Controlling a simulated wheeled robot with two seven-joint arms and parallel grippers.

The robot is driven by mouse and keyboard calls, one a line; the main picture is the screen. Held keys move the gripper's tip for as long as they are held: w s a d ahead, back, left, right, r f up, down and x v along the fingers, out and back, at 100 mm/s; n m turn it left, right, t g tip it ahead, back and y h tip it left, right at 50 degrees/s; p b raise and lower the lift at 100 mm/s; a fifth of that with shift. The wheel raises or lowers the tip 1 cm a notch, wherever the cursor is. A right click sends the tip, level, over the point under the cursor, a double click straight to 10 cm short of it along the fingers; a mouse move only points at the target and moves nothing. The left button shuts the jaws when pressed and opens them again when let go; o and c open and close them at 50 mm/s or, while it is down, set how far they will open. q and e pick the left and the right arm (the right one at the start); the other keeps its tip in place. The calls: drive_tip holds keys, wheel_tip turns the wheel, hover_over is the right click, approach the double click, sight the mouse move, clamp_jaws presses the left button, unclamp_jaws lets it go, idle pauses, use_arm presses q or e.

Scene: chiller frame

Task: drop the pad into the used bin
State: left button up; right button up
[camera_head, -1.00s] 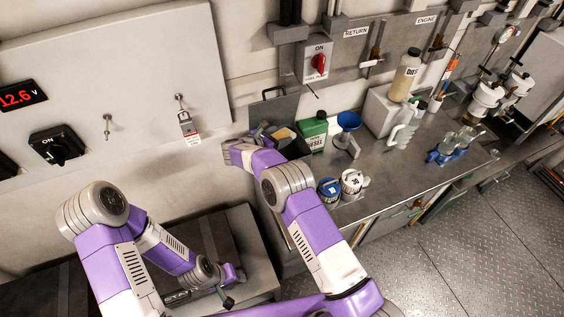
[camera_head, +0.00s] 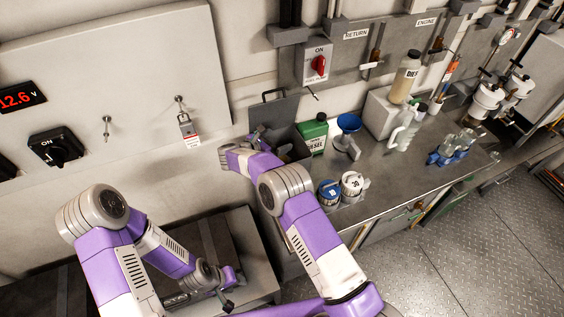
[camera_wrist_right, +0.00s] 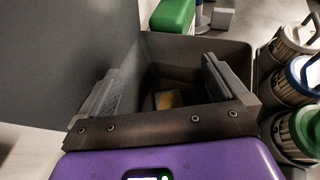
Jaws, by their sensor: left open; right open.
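The used bin (camera_head: 302,149) is a dark grey open box on the left end of the bench, with its lid (camera_head: 276,108) raised behind it. It also shows in the right wrist view (camera_wrist_right: 242,52). The pad (camera_wrist_right: 168,99) shows there as a small yellowish patch low inside the bin, between my fingers and apart from them; its edges are in shadow. My right gripper (camera_wrist_right: 160,72) is open and empty over the bin's mouth. In the head view the right gripper (camera_head: 264,138) is partly hidden by its wrist. My left gripper (camera_head: 230,292) is open, low at the left, away from the bin.
A green diesel can (camera_head: 314,134) stands right beside the bin. The wall panel with a hanging padlock (camera_head: 188,127) is at the left.

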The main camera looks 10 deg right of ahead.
drive_tip(key=v, duration=0.6)
drive_tip(key=shift+s, duration=0.1)
